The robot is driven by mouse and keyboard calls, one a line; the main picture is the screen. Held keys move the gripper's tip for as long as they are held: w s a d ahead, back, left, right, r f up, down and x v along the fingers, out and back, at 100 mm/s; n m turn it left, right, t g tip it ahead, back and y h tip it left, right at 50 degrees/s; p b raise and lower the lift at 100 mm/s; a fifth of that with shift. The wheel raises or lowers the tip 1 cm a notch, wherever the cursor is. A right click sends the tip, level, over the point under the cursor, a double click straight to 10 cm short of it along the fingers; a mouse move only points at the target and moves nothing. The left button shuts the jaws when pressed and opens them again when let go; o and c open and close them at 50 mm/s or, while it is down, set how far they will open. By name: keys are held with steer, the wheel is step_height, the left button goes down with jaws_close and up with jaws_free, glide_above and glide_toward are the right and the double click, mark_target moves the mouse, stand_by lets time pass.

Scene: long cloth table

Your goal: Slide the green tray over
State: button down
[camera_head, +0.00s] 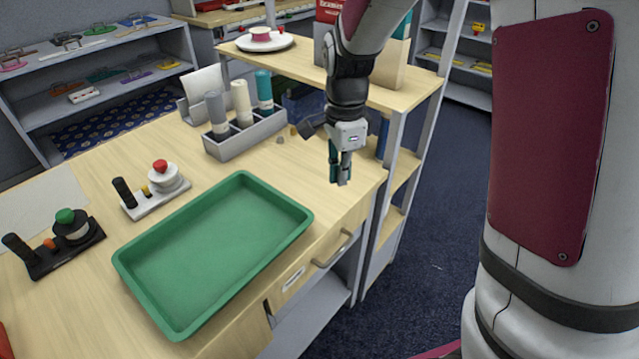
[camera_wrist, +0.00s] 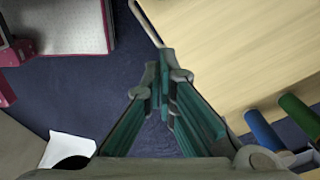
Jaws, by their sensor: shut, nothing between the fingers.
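The green tray (camera_head: 215,250) is a shallow, empty rectangle lying flat on the wooden table (camera_head: 95,300), close to its front edge and above the drawer. My gripper (camera_head: 341,182) points down near the table's right end, to the right of the tray and behind it, apart from it. Its teal fingers are together with nothing between them. In the wrist view my gripper (camera_wrist: 164,90) shows its closed fingers over the table edge and the dark floor. The tray is not in the wrist view.
Left of the tray stand a white-based set (camera_head: 155,193) and a black-based set (camera_head: 60,245) with knobs. A grey divided holder (camera_head: 245,137) with several cylinders stands behind. A wooden shelf unit (camera_head: 400,100) adjoins the right end. Table between tray and holder is mostly clear.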

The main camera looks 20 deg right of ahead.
steer(key=a+f, duration=0.1)
steer(key=f, duration=0.2)
steer(key=a+f, duration=0.1)
steer(key=f, duration=0.5)
steer(key=shift+s+a+f, duration=0.1)
steer(key=shift+a+f, duration=0.2)
steer(key=shift+a, duration=0.7)
steer(key=p, duration=0.4)
glide_toward(250, 241)
step_height(250, 241, down, 5)
steer(key=shift+f, duration=0.1)
